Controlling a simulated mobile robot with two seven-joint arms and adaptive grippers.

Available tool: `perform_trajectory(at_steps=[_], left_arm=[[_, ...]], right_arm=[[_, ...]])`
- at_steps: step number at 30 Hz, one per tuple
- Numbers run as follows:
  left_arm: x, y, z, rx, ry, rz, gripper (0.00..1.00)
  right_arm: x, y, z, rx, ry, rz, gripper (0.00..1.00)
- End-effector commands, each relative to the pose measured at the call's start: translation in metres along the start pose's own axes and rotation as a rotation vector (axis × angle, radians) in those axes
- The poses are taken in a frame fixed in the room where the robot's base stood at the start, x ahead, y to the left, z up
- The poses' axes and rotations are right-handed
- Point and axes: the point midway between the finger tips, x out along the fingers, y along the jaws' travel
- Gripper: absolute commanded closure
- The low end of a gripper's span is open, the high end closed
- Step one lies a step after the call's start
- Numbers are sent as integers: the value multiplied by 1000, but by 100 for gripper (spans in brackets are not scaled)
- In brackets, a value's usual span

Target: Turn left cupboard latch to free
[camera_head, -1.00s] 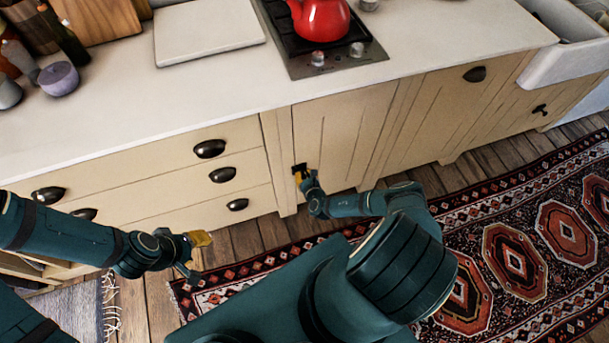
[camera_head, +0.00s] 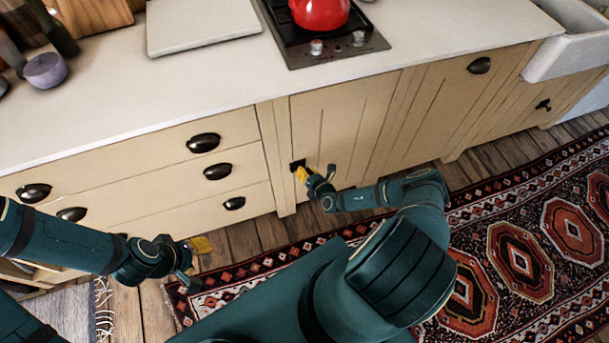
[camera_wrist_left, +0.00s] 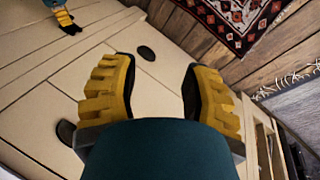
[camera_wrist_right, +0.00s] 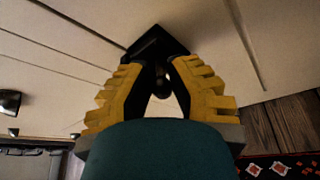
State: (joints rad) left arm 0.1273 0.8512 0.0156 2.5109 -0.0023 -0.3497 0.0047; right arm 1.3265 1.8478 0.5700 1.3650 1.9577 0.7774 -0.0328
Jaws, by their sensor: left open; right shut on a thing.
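The left cupboard latch is a small black fitting (camera_head: 296,165) on the left edge of the cream cupboard door (camera_head: 335,125) below the hob. My right gripper (camera_head: 303,174) is at the latch. In the right wrist view the latch (camera_wrist_right: 156,45) lies between the yellow fingertips (camera_wrist_right: 160,75), which are shut on it and hide part of it. The latch's exact angle is hard to tell. My left gripper (camera_head: 203,244) is open and empty, low in front of the drawers. Its spread fingers (camera_wrist_left: 160,85) show in the left wrist view.
Drawers with dark cup handles (camera_head: 203,143) are left of the door. Another black latch (camera_head: 543,104) is on the far right door. A red kettle (camera_head: 319,12) sits on the hob above. A patterned rug (camera_head: 500,250) covers the floor at right.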

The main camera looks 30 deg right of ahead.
Motion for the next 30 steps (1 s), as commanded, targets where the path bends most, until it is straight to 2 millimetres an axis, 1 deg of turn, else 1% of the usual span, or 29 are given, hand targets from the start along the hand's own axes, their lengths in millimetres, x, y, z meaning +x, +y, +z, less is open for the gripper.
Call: perform_trajectory(at_steps=[1,3,9,12,21,30], left_arm=[[11,-4,0,0,3,0,53],[19,-7,-1,1,7,0,53],[38,-14,-4,3,18,-1,53],[45,-17,-5,3,22,-1,53],[51,-19,-7,4,27,-1,53],[51,-19,-7,4,27,-1,53]], right_arm=[[2,-4,-3,37,-1,18,100],[2,-5,-3,98,-1,43,100],[2,-6,-3,274,-2,117,100],[2,-7,-3,362,-1,152,100],[2,-8,-4,615,-1,257,100],[3,-9,-5,803,-1,333,100]])
